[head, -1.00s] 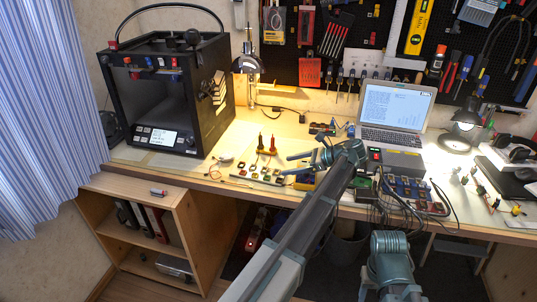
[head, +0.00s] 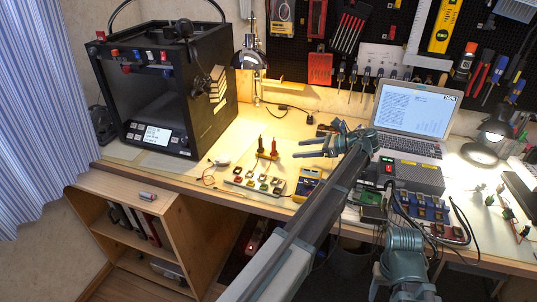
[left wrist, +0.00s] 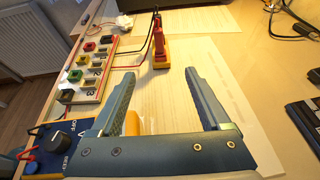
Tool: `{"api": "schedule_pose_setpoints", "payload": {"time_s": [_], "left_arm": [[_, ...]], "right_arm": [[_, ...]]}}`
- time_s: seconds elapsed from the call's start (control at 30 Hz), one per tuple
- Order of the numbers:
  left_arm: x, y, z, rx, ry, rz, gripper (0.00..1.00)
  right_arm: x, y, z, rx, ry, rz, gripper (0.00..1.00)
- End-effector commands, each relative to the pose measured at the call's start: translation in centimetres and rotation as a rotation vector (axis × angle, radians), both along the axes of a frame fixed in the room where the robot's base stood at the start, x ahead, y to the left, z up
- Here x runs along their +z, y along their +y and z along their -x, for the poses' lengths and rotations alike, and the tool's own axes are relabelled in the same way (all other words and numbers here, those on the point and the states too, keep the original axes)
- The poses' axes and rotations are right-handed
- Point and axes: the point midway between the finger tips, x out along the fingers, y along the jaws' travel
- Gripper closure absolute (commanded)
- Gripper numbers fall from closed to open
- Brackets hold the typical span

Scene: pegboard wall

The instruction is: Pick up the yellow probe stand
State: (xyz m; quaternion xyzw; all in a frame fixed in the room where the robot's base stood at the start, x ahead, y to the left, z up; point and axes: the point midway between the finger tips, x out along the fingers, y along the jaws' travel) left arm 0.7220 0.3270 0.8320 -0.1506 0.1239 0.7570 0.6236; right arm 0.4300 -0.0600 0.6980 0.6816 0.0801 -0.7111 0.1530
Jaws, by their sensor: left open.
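The yellow probe stand (head: 267,156) stands on the table in the head view, with a black and a red probe upright in it. My left gripper (head: 298,148) is just to the right of it, with its fingers open and pointing at it. In the left wrist view the stand (left wrist: 183,48) is ahead of the open left fingertips (left wrist: 160,73), between them in the picture and apart from them. The red probe hides part of the stand there. My right arm shows at the bottom of the head view, but its fingers do not.
A board with coloured sockets (head: 256,183) lies in front of the stand, with a yellow-and-blue meter (head: 307,184) to its right. A black 3D printer (head: 160,90) stands at left. A lamp (head: 250,58) and a laptop (head: 410,112) stand behind. Thin leads lie near the stand.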

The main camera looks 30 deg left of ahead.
Motion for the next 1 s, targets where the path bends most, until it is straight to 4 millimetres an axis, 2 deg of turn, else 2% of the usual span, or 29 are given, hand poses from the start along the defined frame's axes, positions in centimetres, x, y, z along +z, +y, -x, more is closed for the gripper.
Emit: {"api": "schedule_pose_setpoints", "payload": {"time_s": [0.1,0.3,0.5,0.77,1.0], "left_arm": [[-1.3,2.2,0.6,0.003,0.0,0.0,0.2],[-2.6,5.3,1.2,0.004,-0.001,0.0,0.2],[-3.0,6.8,1.4,0.001,0.0,0.0,0.2],[-3.1,7.2,1.4,0.001,0.0,0.0,0.2],[-4.4,9.8,1.9,0.003,-0.001,0.0,0.2]], "right_arm": [[-1.3,0.0,0.0,0.0,0.0,0.0,0.46],[-2.6,0.0,0.0,0.0,0.0,0.0,0.46],[-3.0,0.0,0.0,0.0,0.0,0.0,0.46],[-3.1,0.0,0.0,0.0,0.0,0.0,0.46],[-4.4,0.0,0.0,0.0,0.0,0.0,0.46]]}}
